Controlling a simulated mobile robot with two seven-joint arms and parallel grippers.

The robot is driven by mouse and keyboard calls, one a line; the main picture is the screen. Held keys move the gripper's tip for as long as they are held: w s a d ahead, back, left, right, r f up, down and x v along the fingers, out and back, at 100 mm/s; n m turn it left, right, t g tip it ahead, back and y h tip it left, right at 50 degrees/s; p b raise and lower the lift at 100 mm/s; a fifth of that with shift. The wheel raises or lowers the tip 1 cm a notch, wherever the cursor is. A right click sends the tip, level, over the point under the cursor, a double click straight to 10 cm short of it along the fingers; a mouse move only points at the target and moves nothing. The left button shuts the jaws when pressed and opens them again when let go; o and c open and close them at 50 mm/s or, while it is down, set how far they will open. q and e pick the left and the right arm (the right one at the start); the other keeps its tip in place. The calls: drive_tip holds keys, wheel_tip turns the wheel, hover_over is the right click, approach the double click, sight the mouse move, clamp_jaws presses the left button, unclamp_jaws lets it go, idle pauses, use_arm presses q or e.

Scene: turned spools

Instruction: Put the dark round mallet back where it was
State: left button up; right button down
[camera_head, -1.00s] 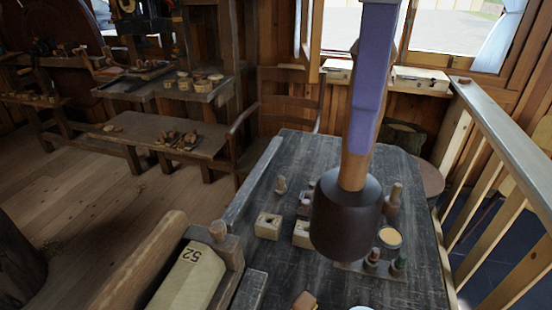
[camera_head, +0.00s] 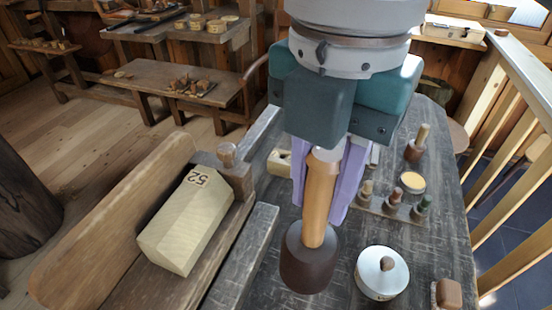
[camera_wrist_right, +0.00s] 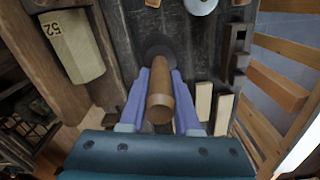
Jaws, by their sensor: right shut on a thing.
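The dark round mallet has a dark brown head (camera_head: 308,262) and a light wooden handle (camera_head: 319,195). It is upright, head down, over the dark worktable (camera_head: 440,240); whether the head touches the surface I cannot tell. My right gripper (camera_head: 319,208) comes from above, its purple fingers on either side of the handle, shut on it. The right wrist view shows the handle (camera_wrist_right: 159,100) between the fingers, with the dark head (camera_wrist_right: 158,48) beyond. My left gripper is not in view.
Left of the mallet is a pale block marked 52 (camera_head: 187,225) on a wooden bench. A wooden railing (camera_head: 520,120) borders the right side.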

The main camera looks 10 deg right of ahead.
sight(310, 250)
wheel_tip(310, 250, down, 11)
drive_tip(key=shift+r+b, duration=0.2)
drive_tip(key=shift+b, duration=0.15)
drive_tip(key=shift+f, duration=1.8)
drive_tip(key=shift+b, duration=0.3)
drive_tip(key=shift+f, duration=0.2)
drive_tip(key=c, duration=0.6)
unclamp_jaws()
drive_tip(key=shift+r, duration=0.1)
